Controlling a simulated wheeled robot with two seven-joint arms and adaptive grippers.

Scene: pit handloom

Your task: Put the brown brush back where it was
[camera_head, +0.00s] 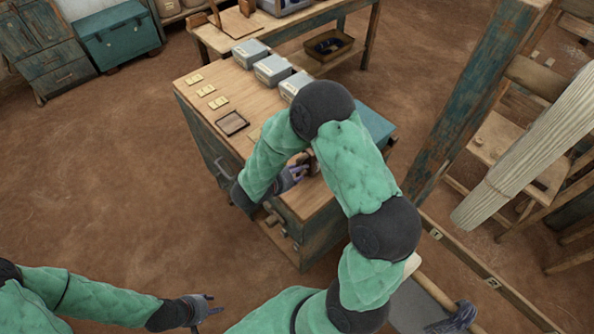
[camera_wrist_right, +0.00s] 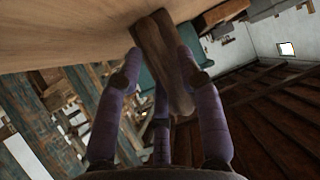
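The brown brush (camera_wrist_right: 165,62) lies between the purple fingers of my right gripper (camera_wrist_right: 160,62) in the right wrist view, its far end against the pale wooden tabletop (camera_wrist_right: 70,25). The fingertips lean in on both sides and appear to press on it. In the head view my right gripper (camera_head: 298,168) is over the near right part of the workbench top (camera_head: 205,125); only a small dark brown part of the brush (camera_head: 313,164) shows beside it, partly hidden by my arm. My left gripper (camera_head: 205,308) is open and empty above the floor at the lower left.
A small dark tray (camera_head: 232,123), several brass plates (camera_head: 206,90) and grey boxes (camera_head: 271,70) are on the bench. A second table (camera_head: 335,20) stands behind. A loom post (camera_head: 470,95) and a pale roll (camera_head: 530,150) stand at right. The left floor is clear.

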